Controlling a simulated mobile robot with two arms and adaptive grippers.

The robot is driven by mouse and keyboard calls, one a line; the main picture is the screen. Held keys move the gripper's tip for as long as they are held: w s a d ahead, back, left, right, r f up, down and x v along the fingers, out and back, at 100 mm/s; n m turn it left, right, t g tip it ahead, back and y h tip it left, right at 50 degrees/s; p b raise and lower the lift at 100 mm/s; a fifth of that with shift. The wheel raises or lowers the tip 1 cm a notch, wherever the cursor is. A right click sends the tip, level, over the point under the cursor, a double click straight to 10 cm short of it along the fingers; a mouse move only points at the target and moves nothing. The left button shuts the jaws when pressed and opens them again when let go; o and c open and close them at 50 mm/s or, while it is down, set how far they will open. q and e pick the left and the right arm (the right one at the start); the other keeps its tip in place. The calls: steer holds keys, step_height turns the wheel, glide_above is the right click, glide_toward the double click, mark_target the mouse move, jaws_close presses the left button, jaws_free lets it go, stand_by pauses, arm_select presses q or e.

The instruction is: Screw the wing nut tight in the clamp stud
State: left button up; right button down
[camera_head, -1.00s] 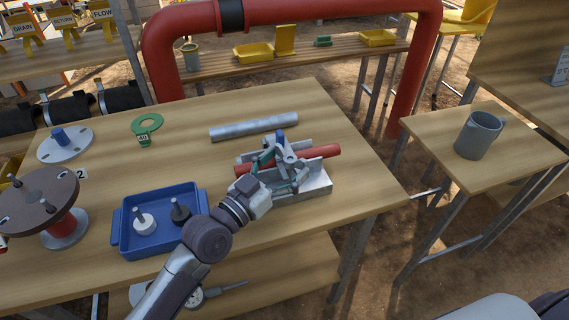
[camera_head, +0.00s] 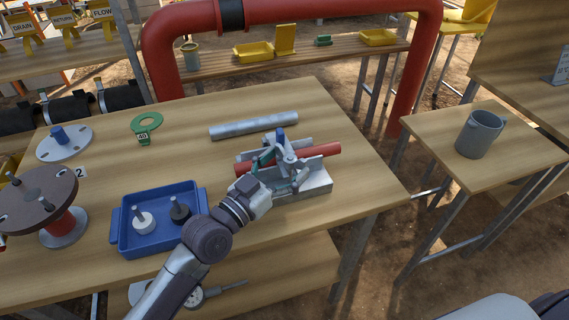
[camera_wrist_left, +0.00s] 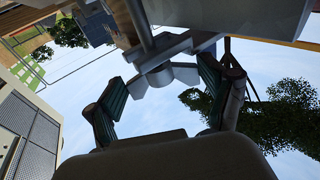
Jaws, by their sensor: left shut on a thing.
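The clamp (camera_head: 318,180) is a grey metal block on the table with a red pipe (camera_head: 325,150) lying through it. A blue-tipped part (camera_head: 281,134) stands up at its top. My left gripper (camera_head: 284,164) reaches in from the front left, at the clamp's near side. It is shut on the grey wing nut, which shows between the two green-padded fingers in the left wrist view (camera_wrist_left: 160,76). A grey rod (camera_wrist_left: 143,25), seemingly the clamp stud, runs up from the wing nut there. The fingers partly hide the stud in the head view. My right gripper is out of view.
A blue tray (camera_head: 160,246) with two small knobbed pieces stands left of my arm. A loose grey pipe (camera_head: 253,126) lies behind the clamp. A grey mug (camera_head: 480,134) stands on the right side table.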

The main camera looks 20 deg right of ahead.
arm_select(q)
steer(key=shift+f, duration=0.45)
steer(key=shift+s+f, duration=0.1)
steer(key=shift+f, duration=0.1)
steer(key=shift+r, duration=0.15)
stand_by(0.5)
steer(key=shift+f+b, duration=0.25)
steer(key=shift+b, duration=0.05)
stand_by(0.4)
steer(key=shift+r, duration=0.2)
steer(key=shift+c, duration=0.6)
